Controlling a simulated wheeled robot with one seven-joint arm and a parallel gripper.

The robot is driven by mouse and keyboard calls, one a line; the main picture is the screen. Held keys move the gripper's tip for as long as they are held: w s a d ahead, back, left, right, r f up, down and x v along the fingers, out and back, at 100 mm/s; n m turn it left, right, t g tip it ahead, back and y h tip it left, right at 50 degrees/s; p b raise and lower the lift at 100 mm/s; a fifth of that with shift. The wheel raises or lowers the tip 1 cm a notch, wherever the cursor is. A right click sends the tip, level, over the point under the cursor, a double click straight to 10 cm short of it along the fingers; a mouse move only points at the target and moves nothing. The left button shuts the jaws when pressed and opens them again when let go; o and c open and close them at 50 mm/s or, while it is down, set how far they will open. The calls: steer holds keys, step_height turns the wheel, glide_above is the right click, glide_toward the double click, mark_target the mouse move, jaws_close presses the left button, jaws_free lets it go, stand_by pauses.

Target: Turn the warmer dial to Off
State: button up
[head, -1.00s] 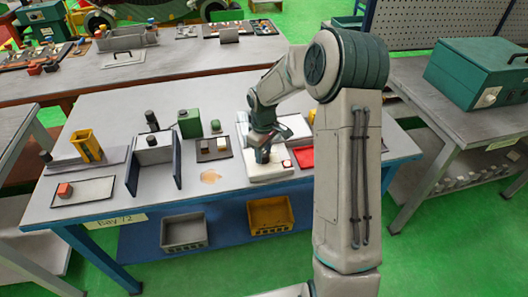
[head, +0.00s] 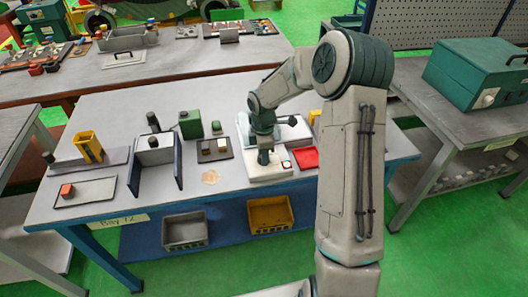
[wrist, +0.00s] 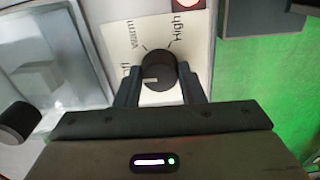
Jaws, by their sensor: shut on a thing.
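The warmer (head: 268,175) is a white unit on the blue-legged bench, under my gripper (head: 264,157). Its black round dial (wrist: 160,72) shows in the wrist view between my two dark fingers, which are shut on its sides. My gripper also shows in the wrist view (wrist: 159,80). The dial's short white mark points left, close to the partly hidden "Off" label (wrist: 125,72). "Warm" stands above left and "High" above right. In the head view my gripper hides the dial.
A red button or light (wrist: 187,4) sits on the panel beyond the dial. A red tray (head: 306,158) lies right of the warmer. A dark tray with small blocks (head: 214,157) and a green block (head: 190,125) stand to its left.

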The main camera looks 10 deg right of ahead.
steer(key=shift+w+n, duration=0.1)
steer(key=shift+n, duration=0.3)
steer(key=o, duration=1)
steer(key=shift+r, duration=0.1)
step_height(320, 180, up, 14)
steer(key=shift+f+b, duration=0.15)
steer(key=shift+b, duration=0.55)
